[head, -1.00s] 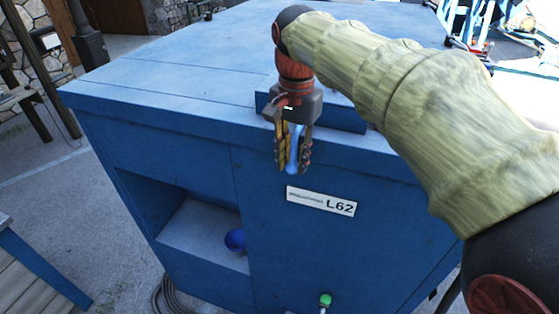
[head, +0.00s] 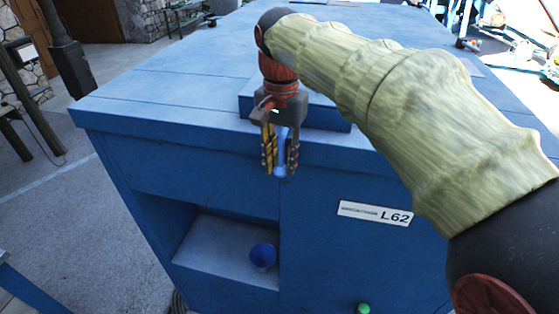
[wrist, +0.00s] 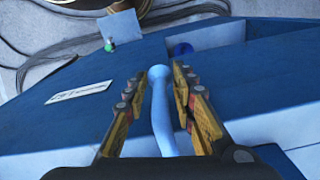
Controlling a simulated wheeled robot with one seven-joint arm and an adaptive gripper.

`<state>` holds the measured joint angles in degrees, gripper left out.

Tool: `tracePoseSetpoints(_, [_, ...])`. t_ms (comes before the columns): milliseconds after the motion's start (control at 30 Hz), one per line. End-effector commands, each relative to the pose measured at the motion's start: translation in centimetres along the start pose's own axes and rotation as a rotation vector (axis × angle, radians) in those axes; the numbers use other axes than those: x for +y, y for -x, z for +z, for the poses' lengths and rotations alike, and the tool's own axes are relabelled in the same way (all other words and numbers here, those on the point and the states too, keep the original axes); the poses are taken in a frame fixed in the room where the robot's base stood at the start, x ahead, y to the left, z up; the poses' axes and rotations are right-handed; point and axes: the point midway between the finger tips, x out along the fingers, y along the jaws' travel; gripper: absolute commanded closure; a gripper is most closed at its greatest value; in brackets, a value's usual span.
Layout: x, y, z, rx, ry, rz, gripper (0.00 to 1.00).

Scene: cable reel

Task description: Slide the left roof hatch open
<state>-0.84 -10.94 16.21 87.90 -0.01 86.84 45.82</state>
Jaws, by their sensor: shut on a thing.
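The blue cabinet's flat roof (head: 160,85) fills the middle of the head view. A raised blue panel (head: 318,115), apparently the left roof hatch, sits at the roof's front edge, partly hidden behind my gripper and arm. My gripper (head: 280,166) points down at that edge, shut on a light blue rounded handle (head: 282,145). In the wrist view the handle (wrist: 161,115) lies between the two fingers of my gripper (wrist: 160,88). How the handle joins the panel is hidden.
The cabinet front has a white L62 plate (head: 375,213), an open niche holding a round dark blue object (head: 263,256), and a green knob (head: 363,309) low down. A dark post (head: 68,60) stands at the left. Cables (wrist: 40,45) lie on the ground. The roof's left part is clear.

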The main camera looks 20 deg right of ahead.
Motion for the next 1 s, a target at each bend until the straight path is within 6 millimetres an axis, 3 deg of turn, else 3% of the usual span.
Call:
tracePoseSetpoints(267, [0.0, 0.1, 0.0, 0.002, 0.000, -0.002, 1.00])
tracePoseSetpoints(300, [0.0, 0.1, 0.0, 0.002, 0.000, -0.002, 0.73])
tracePoseSetpoints(367, [0.0, 0.1, 0.0, 0.001, 0.000, -0.002, 0.70])
tracePoseSetpoints(733, [0.0, 0.5, 0.0, 0.001, 0.000, -0.001, 0.70])
tracePoseSetpoints(1000, [-0.1, 5.1, -0.1, 0.003, 0.000, -0.004, 0.70])
